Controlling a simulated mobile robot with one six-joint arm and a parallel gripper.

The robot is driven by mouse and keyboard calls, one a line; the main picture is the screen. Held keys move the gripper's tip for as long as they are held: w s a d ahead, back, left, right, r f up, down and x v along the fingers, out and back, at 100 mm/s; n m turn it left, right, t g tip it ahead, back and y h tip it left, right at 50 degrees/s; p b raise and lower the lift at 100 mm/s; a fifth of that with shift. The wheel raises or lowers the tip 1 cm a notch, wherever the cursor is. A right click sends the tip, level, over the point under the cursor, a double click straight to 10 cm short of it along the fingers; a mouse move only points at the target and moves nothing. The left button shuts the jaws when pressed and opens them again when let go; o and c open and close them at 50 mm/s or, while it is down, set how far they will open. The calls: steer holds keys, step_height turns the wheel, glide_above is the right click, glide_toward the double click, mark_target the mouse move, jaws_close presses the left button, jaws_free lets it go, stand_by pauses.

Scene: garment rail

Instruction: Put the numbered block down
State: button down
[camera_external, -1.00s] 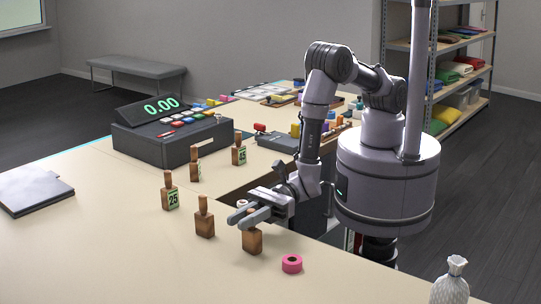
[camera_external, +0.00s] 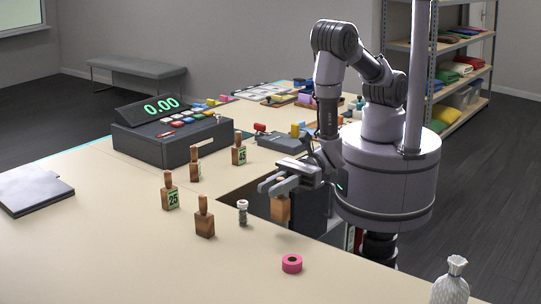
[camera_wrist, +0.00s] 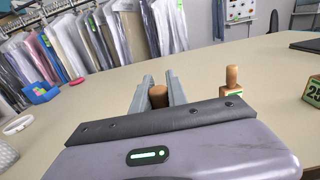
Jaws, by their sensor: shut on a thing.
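My gripper (camera_external: 268,188) is shut on the handle of a brown wooden block (camera_external: 281,208). The block hangs below the fingers, upright, by the inner edge of the counter (camera_external: 120,255); it looks raised, and no number shows on it. In the wrist view its round handle top (camera_wrist: 158,96) sits between the two fingers (camera_wrist: 160,88). Similar blocks stand upright on the counter: one marked 25 (camera_external: 170,195), one marked 45 (camera_external: 239,154), a plain-sided one (camera_external: 204,222) and one farther back (camera_external: 195,170).
A small grey-white piece (camera_external: 242,212) and a pink tape roll (camera_external: 292,264) are on the counter near my gripper. A till (camera_external: 170,138) stands behind the blocks, and a dark tablet (camera_external: 32,192) lies far left. The front left counter is clear. Bagged garments (camera_wrist: 90,45) hang in the wrist view.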

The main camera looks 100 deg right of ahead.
steer(key=v, duration=0.6)
steer(key=w+d+r+h, duration=0.1)
steer(key=w+d+r, duration=0.2)
steer(key=w+d, duration=0.45)
steer(key=w+d+r, duration=0.3)
steer(key=w+d, duration=0.2)
steer(key=w, duration=0.5)
steer(key=w+d+r+m+t+h+p, duration=0.1)
steer(key=w+d, duration=0.3)
steer(key=d, duration=0.4)
steer(key=w+d+r+m+t, duration=0.1)
steer(key=w+d+r, duration=0.15)
steer(key=d, duration=0.55)
steer(key=w+d+f+h+b, duration=0.1)
steer(key=w+d+f+b, duration=0.15)
steer(key=d, duration=0.35)
steer(key=w+d+f+h+b, duration=0.1)
steer(key=d+b, duration=0.2)
steer(key=d, duration=0.2)
steer(key=shift+m+t, duration=0.3)
steer(key=shift+m, duration=0.1)
step_height(320, 180, down, 10)
steer(key=b, duration=0.3)
steer(key=shift+d+f, duration=0.1)
steer(key=shift+f, duration=0.1)
steer(key=shift+r, duration=0.15)
